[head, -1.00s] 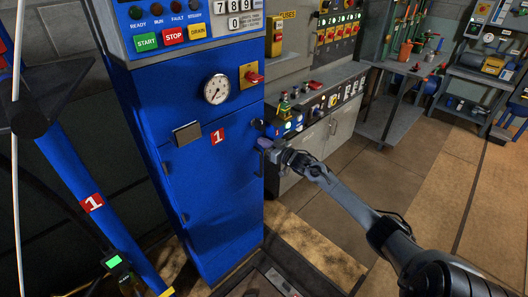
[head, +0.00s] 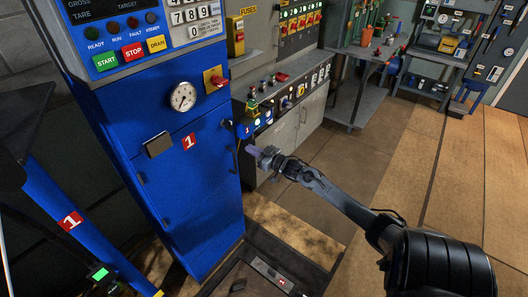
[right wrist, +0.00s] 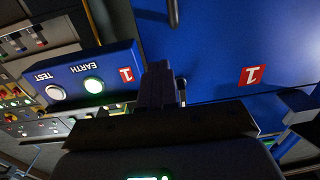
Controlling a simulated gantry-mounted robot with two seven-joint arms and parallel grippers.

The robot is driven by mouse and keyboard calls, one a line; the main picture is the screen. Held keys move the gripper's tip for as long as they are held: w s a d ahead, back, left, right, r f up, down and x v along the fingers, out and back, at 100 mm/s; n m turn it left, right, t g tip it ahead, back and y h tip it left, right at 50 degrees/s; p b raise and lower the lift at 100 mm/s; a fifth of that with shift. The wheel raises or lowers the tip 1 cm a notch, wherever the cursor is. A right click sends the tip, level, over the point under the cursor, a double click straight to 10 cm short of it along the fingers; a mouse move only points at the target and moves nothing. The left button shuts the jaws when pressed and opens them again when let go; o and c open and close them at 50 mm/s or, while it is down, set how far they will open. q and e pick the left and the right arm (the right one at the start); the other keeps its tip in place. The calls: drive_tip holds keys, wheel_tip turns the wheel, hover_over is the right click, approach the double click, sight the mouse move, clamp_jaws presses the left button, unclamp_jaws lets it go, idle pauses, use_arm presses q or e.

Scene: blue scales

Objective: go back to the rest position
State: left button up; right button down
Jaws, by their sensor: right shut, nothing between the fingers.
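My right gripper (head: 254,151) is shut and empty. In the head view it is in the air just right of the tall blue cabinet (head: 200,215), near a small blue box marked 1 (head: 244,130). I cannot tell whether the fingertips touch anything. My left gripper does not show.
A grey control bench (head: 300,125) stands behind the gripper. A blue post (head: 55,210) stands at the left. Open floor (head: 400,170) lies to the right.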

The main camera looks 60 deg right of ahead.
drive_tip(key=s+a+f+p, duration=0.1)
drive_tip(key=s+a+f, duration=0.25)
drive_tip(key=s, duration=0.25)
drive_tip(key=s+a+f+g+y, duration=0.1)
drive_tip(key=a+f+g+y, duration=0.15)
drive_tip(key=a, duration=1.15)
drive_tip(key=s+a+f+g+y, duration=0.15)
drive_tip(key=a+f, duration=0.25)
drive_tip(key=a, duration=1)
drive_tip(key=s+a+r+n+g+p, duration=0.1)
drive_tip(key=s+a+r+g, duration=0.2)
drive_tip(key=a, duration=0.4)
drive_tip(key=s+a+r+n+g, duration=0.1)
drive_tip(key=s+a+g, duration=0.1)
drive_tip(key=s+a, duration=0.35)
drive_tip(key=s+a+n+g, duration=0.1)
drive_tip(key=s+n+g, duration=0.1)
drive_tip(key=s+g, duration=0.4)
wheel_tip(320, 180, up, 39)
drive_tip(key=t+p, duration=0.1)
drive_tip(key=p, duration=3.7)
drive_tip(key=shift+a+f, duration=0.15)
drive_tip(key=shift+a, duration=0.1)
